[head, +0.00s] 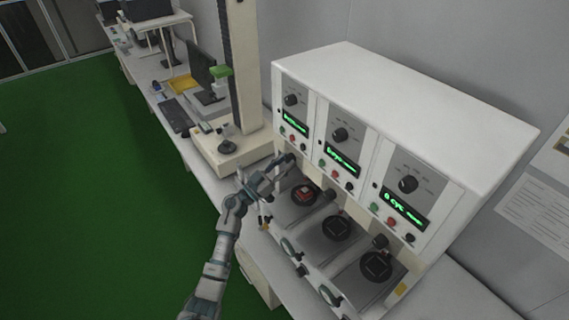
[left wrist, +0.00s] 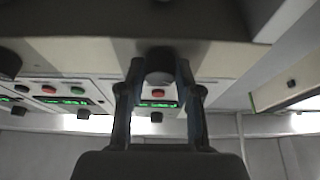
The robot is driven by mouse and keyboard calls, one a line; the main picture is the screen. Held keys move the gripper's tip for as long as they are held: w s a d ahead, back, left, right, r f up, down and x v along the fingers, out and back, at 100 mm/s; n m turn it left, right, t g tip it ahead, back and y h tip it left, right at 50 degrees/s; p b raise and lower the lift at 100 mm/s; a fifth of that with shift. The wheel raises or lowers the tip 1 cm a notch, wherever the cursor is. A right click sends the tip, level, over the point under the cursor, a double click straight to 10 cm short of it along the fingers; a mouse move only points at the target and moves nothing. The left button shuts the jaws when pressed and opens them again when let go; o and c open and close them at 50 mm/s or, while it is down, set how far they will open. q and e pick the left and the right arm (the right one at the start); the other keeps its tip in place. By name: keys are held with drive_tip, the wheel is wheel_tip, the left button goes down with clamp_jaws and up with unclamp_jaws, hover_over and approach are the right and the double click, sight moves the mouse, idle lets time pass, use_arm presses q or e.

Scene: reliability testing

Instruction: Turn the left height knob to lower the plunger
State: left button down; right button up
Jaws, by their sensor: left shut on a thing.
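The white test machine (head: 400,100) has three stations side by side. My left gripper (head: 281,164) is at its left station, with its fingers closed around the dark left height knob (head: 290,158). In the left wrist view the round dark knob (left wrist: 160,67) sits between the two fingertips of the left gripper (left wrist: 160,78). Below it in the head view, a dark round seat (head: 303,195) holds a reddish square piece. The plunger is hidden or too small to make out. My right gripper is not in view.
The middle knob (head: 329,195) and right knob (head: 380,241) stand to the right, above empty-looking round seats. Front knobs (head: 290,246) stick out below. A cream stand with a tall column (head: 240,70) is close on the left. Green floor (head: 100,200) is clear.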

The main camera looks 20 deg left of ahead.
use_arm(q)
drive_tip(key=shift+m, duration=0.3)
drive_tip(key=m+g+h, duration=0.1)
drive_tip(key=m, duration=0.2)
drive_tip(key=m+g+h+b, duration=0.1)
drive_tip(key=m, duration=0.2)
drive_tip(key=m+g+b, duration=0.1)
drive_tip(key=m, duration=0.1)
drive_tip(key=shift+w+a+m+g+h, duration=0.2)
drive_tip(key=shift+a+m+g+h, duration=0.1)
drive_tip(key=shift+m+h, duration=0.1)
drive_tip(key=m+g+y, duration=0.1)
drive_tip(key=m+g, duration=0.1)
drive_tip(key=m, duration=0.4)
drive_tip(key=m+g+y, duration=0.1)
drive_tip(key=m, duration=0.5)
drive_tip(key=m+g+y, duration=0.1)
drive_tip(key=m+g, duration=0.1)
drive_tip(key=m, duration=0.3)
drive_tip(key=shift+r+m+g, duration=0.3)
drive_tip(key=shift+r+m, duration=0.1)
drive_tip(key=shift+f+m, duration=0.2)
drive_tip(key=shift+m, duration=0.1)
drive_tip(key=c, duration=0.9)
unclamp_jaws()
drive_tip(key=shift+s, duration=0.1)
drive_tip(key=shift+o, duration=0.6)
drive_tip(key=shift+r, duration=0.25)
